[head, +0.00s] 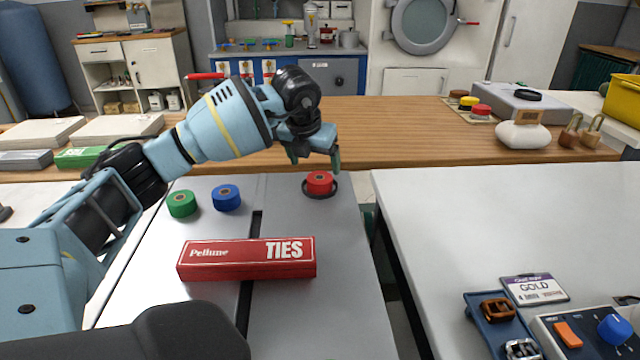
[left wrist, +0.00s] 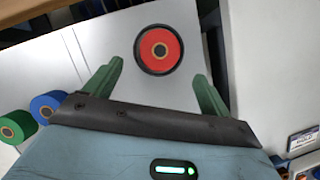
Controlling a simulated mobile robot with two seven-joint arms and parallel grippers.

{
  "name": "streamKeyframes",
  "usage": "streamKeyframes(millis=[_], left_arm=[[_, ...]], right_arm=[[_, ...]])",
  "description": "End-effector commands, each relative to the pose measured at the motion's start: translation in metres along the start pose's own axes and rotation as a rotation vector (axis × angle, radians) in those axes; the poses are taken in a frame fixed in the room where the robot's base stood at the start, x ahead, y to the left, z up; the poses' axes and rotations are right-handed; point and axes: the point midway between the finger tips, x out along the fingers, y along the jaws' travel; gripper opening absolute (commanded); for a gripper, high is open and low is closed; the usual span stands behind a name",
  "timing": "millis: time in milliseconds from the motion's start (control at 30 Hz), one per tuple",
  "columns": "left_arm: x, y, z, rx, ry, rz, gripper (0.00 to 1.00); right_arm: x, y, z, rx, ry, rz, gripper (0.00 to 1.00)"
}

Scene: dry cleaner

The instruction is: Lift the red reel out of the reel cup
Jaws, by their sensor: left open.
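The red reel (head: 319,182) sits upright in the dark, shallow reel cup (head: 333,192) on the grey table, near its far edge. In the left wrist view the red reel (left wrist: 151,47) shows from above, with the black rim of the cup (left wrist: 138,58) around it. My left gripper (head: 315,162) is above and just behind the reel in the head view, open and empty. In the left wrist view its green fingers (left wrist: 157,82) are spread, with the reel ahead of them and between their lines. My right gripper is not in view.
A green reel (head: 182,204) and a blue reel (head: 227,197) stand to the left on the same table. A red TIES box (head: 247,259) lies in front. A wooden counter (head: 400,125) runs behind. A gap separates the right-hand table (head: 480,220).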

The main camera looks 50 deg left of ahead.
Motion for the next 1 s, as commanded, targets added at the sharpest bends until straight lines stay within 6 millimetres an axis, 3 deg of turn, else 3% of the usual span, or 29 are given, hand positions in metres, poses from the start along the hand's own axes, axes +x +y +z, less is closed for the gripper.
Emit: streamKeyframes(millis=[267,600,933,1000], left_arm=[[0.014,0.000,0.000,0.001,0.001,0.000,0.83],[0.058,0.002,0.002,0.001,0.003,-0.001,0.83],[0.063,0.002,0.002,0.002,0.001,0.000,0.83],[0.063,0.002,0.002,0.002,0.001,-0.001,0.74]], right_arm=[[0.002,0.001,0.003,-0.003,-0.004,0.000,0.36],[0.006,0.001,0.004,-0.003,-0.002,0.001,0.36],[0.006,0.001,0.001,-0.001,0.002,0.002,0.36],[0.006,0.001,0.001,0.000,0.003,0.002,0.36]])
